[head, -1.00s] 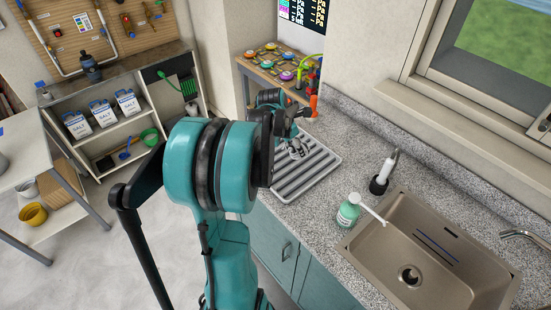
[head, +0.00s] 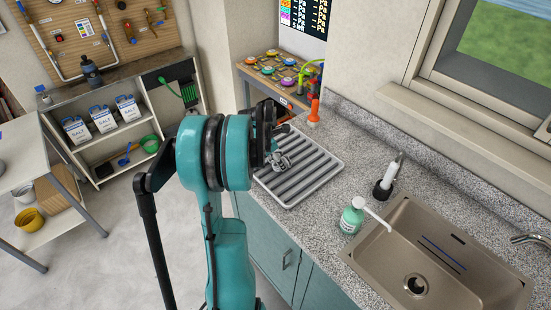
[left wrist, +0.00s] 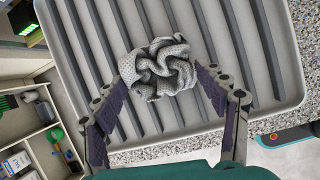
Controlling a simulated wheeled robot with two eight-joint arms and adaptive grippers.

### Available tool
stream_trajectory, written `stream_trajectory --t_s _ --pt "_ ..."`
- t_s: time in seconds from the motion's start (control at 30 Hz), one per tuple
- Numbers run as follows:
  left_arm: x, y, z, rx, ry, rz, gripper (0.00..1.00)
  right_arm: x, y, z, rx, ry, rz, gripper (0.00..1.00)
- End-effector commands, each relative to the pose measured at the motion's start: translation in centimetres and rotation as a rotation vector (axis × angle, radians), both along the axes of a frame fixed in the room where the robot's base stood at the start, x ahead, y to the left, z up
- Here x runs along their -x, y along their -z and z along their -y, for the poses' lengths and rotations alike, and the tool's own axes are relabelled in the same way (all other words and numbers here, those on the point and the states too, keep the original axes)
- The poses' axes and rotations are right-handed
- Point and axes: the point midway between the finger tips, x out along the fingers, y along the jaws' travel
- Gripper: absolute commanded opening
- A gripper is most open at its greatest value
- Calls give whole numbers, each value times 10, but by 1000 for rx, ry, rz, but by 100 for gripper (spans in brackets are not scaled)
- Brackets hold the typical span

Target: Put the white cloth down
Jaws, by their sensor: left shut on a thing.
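The white cloth (left wrist: 157,68) is a crumpled, grey-white textured bundle in the left wrist view, over the ribbed grey drying tray (left wrist: 280,45). My left gripper (left wrist: 162,78) has a finger on each side of it and is shut on it. In the head view the gripper (head: 279,158) is small and partly hidden by my teal arm, over the left part of the tray (head: 318,183). I cannot tell whether the cloth touches the tray. My right gripper is in neither view.
A green soap bottle (head: 352,216) and a steel sink (head: 400,262) are right of the tray on the speckled counter (head: 345,155). A white-and-black dispenser (head: 386,182) stands behind the sink. A wooden table with colourful discs (head: 275,72) is beyond the tray.

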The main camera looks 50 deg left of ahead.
Motion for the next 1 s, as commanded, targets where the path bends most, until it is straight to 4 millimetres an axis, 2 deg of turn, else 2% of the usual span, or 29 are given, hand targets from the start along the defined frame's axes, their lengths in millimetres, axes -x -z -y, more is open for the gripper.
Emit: stream_trajectory --t_s 0.13,0.17,0.23,0.57,0.67,0.77,1.0 --pt "0 4 0 0 0 0 26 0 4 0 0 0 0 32" --pt "0 4 0 0 0 0 74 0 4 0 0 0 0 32" --pt "0 3 0 0 0 0 93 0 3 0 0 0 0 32" --pt "0 2 0 0 0 0 93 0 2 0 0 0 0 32" --pt "0 -3 0 0 0 0 93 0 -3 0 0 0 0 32" --pt "6 -17 0 0 -1 0 93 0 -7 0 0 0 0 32" --pt "28 -67 2 1 -2 0 93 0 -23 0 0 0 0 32"
